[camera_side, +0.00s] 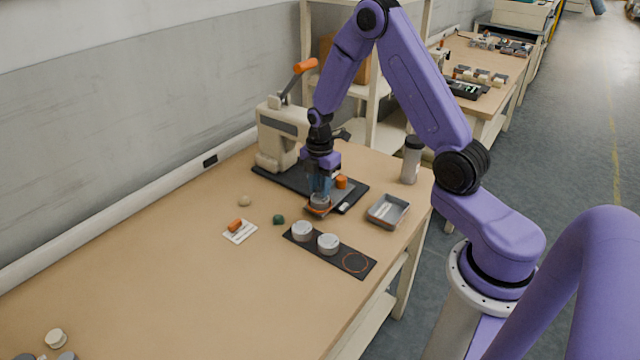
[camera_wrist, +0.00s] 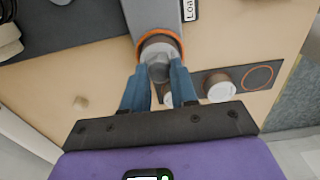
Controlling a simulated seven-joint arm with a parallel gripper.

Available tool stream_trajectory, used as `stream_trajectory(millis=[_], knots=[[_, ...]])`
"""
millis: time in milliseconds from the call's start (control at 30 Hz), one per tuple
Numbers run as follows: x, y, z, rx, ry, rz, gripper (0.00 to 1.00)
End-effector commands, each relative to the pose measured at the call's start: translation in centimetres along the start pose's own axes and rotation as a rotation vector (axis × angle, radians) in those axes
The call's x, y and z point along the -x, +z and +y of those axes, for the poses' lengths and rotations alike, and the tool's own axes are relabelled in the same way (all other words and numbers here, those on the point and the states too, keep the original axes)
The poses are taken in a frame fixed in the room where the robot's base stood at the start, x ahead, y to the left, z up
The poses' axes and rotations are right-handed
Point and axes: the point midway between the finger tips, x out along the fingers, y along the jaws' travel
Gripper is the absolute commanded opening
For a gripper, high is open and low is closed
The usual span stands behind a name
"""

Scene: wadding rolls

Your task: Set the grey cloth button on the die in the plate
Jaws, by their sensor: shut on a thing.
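My gripper (camera_side: 320,197) points down at the front edge of the press base, its blue fingers shut on the grey cloth button (camera_wrist: 158,70). In the wrist view the button lies between the fingertips (camera_wrist: 158,80), over the orange-ringed round die (camera_wrist: 162,38) at the end of the grey plate (camera_wrist: 152,14). In the side view the orange rim (camera_side: 318,212) shows just below the button. The button and fingers cover part of the die, and I cannot tell whether the button touches it.
The lever press (camera_side: 280,130) stands behind on its black base (camera_side: 290,184). A black strip (camera_side: 343,258) in front holds two pale round cups (camera_side: 302,231) and an empty orange circle. A grey tray (camera_side: 388,211) is at right, a white card (camera_side: 240,233) at left. The front-left table is mostly clear.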

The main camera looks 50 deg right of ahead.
Motion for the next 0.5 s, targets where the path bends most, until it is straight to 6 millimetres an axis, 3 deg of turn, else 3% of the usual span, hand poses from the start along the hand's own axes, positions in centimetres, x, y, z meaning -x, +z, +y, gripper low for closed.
stream_trajectory(millis=[500], knots=[[-0.51, -0.01, -0.05, 0.000, -0.002, 0.000, 0.00]])
